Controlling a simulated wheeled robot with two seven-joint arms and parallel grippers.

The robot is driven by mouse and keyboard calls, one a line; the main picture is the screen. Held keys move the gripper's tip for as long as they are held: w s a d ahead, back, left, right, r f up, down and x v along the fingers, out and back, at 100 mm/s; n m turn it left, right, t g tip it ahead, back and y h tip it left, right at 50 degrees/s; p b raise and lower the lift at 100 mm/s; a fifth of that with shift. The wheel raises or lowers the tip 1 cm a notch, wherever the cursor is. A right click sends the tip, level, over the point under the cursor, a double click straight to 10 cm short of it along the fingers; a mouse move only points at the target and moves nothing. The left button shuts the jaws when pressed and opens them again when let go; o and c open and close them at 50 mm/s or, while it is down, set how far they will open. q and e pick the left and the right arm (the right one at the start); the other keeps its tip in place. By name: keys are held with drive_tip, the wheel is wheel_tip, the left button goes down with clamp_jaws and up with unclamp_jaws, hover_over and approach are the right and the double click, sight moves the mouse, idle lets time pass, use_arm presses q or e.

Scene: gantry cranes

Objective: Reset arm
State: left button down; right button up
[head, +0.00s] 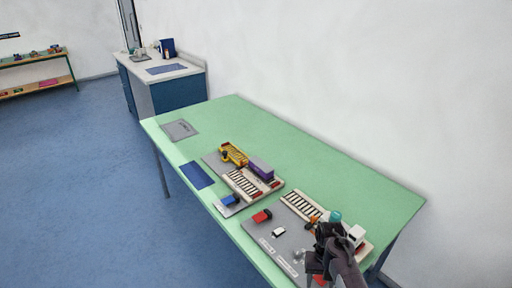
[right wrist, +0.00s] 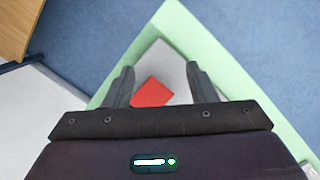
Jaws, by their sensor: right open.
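My right gripper (head: 327,232) is over the right end of the green table (head: 345,185) in the head view, above a grey board (head: 265,232). In the right wrist view its two fingers (right wrist: 160,75) stand apart with nothing held between them. A red block (right wrist: 152,93) lies on a grey surface below and between the fingers in that view; I cannot tell the height gap. A red piece (head: 319,280) also shows beside my right arm in the head view. My left gripper is in neither view.
A second board carries a yellow toy crane (head: 233,154), a purple container (head: 261,168) and track. Near the right gripper are a teal piece (head: 335,216), a white block (head: 356,232) and a red toy (head: 262,216). A white wall borders the table's back. Blue floor is clear at left.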

drive_tip(key=s+r+n+t, duration=0.3)
drive_tip(key=s+r+t, duration=0.3)
drive_tip(key=s+r, duration=1.35)
wheel_tip(320, 180, down, 35)
drive_tip(key=s+g+b, duration=0.1)
drive_tip(key=s+b, duration=0.1)
drive_tip(key=b, duration=0.4)
drive_tip(key=s+d+f+g+b, duration=0.1)
drive_tip(key=s+f+b, duration=0.1)
drive_tip(key=s+f, duration=0.8)
drive_tip(key=s+d+f+b, duration=0.2)
drive_tip(key=s+f, duration=0.8)
drive_tip(key=f, duration=0.6)
drive_tip(key=shift+s+n+g+b, duration=0.3)
drive_tip(key=shift+n+g+b, duration=0.1)
drive_tip(key=shift+b, duration=0.1)
drive_tip(key=shift+d, duration=0.1)
